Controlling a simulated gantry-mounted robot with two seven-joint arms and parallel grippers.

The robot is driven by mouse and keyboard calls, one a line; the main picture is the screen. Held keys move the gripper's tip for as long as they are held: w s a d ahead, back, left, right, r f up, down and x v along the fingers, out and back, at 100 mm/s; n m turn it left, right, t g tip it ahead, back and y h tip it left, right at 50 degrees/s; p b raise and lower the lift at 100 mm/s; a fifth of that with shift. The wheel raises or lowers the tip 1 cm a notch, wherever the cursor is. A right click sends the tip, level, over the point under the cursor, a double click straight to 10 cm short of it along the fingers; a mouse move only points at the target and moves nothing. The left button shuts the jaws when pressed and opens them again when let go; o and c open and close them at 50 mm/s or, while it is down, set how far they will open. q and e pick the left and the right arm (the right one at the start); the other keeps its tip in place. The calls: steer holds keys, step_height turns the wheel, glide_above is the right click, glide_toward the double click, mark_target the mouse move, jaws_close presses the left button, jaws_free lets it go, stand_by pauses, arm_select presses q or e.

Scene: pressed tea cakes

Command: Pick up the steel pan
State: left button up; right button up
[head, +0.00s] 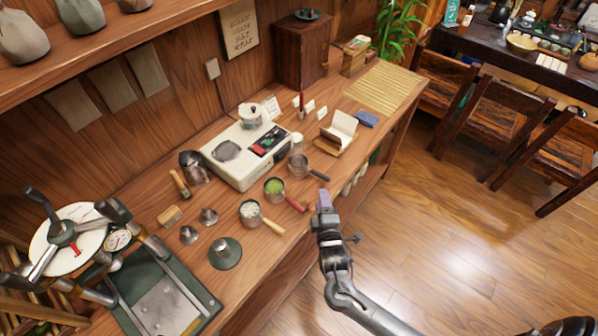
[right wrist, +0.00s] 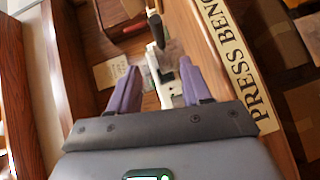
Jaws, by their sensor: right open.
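A small steel pan (head: 297,165) with a black handle (head: 320,175) stands on the wooden counter, in front of the white double-burner stove. A second pan (head: 274,186) with green contents and a red handle and a third pan (head: 250,210) with pale contents and a wooden handle stand nearer. My right gripper (head: 324,198) is just off the counter's front edge, near the black handle's end and apart from it. Its purple fingers are spread and empty; they also show in the right wrist view (right wrist: 157,70). The left gripper is out of view.
The white stove (head: 240,172) holds a lidded pot (head: 249,116). A press (head: 75,240) with dark handles stands at the far left. A bamboo mat (head: 385,84) lies at the far right.

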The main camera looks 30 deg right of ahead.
mark_target(318, 176)
steer(key=x, duration=0.4)
steer(key=shift+w+d+r, duration=0.1)
steer(key=shift+w+r, duration=0.05)
steer(key=shift+r, duration=0.05)
steer(key=shift+f+b+x, duration=0.15)
steer(key=shift+b+x, duration=0.3)
steer(key=shift+x, duration=1.25)
steer(key=shift+f+b+x, duration=0.2)
steer(key=shift+b+x, duration=0.2)
steer(key=shift+x, duration=1.3)
steer(key=shift+d, duration=0.1)
steer(key=shift+r, duration=0.1)
jaws_close()
